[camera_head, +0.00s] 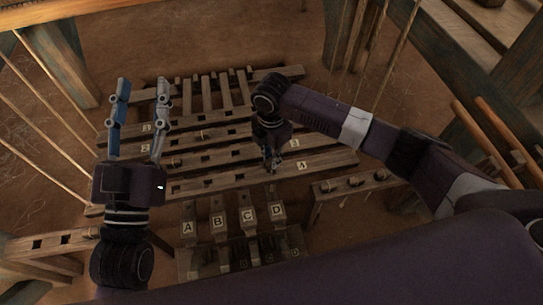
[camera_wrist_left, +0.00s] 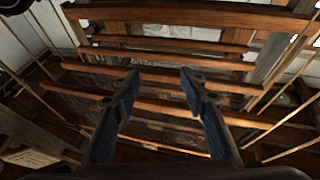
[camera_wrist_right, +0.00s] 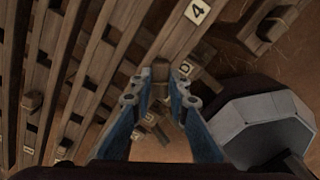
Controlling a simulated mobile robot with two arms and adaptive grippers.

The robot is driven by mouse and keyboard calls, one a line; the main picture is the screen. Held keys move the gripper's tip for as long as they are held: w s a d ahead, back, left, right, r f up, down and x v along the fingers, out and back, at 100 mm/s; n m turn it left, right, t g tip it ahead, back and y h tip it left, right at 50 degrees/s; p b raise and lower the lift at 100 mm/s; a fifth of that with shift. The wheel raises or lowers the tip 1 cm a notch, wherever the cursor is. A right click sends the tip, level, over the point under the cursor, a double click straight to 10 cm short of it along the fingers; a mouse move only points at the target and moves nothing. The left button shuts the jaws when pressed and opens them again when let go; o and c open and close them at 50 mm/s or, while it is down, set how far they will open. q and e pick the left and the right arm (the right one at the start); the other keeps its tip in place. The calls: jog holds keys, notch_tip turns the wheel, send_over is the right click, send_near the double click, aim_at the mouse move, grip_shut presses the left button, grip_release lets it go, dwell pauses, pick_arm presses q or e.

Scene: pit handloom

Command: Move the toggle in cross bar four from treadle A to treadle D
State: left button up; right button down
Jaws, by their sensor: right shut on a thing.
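Cross bar four (camera_head: 222,181), tagged 4, is the nearest of the slotted bars in the head view. Treadles A (camera_head: 187,228), B (camera_head: 218,221), C (camera_head: 247,215) and D (camera_head: 277,210) lie in front of it. My right gripper (camera_head: 271,166) is over the right part of bar four, roughly in line with treadle D. In the right wrist view it is shut on a small wooden toggle (camera_wrist_right: 160,70), beside bar four. I cannot tell whether the toggle sits in a slot. My left gripper (camera_head: 142,88) is open and empty, raised at the left; its fingers (camera_wrist_left: 158,80) show wide apart.
Other cross bars with slots and toggles lie behind bar four, including bar three (camera_head: 225,154). A short wooden rack (camera_head: 318,189) with several pegs stands at the right. A slotted beam (camera_head: 65,243) is at the lower left. Cords and loom posts flank both sides.

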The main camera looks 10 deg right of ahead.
jog(key=shift+f, duration=1.05)
pick_arm(q)
jog(key=shift+s+r+t+h+b, duration=0.15)
jog(key=shift+s+r+t, duration=0.35)
jog(key=shift+r, duration=0.3)
jog(key=shift+s+r+t+h+b, duration=0.1)
jog(key=shift+s+r+t+b, duration=0.1)
jog(key=shift+s+r+t, duration=0.45)
jog(key=shift+s+r+t+h+b, duration=0.15)
jog(key=shift+s+r+t, duration=0.15)
jog(key=shift+r, duration=0.65)
pick_arm(e)
jog(key=shift+f, duration=0.95)
jog(key=c, duration=1.8)
grip_release()
pick_arm(q)
jog(key=shift+a, duration=0.1)
pick_arm(e)
jog(key=shift+o, duration=0.2)
notch_tip(320, 180, up, 12)
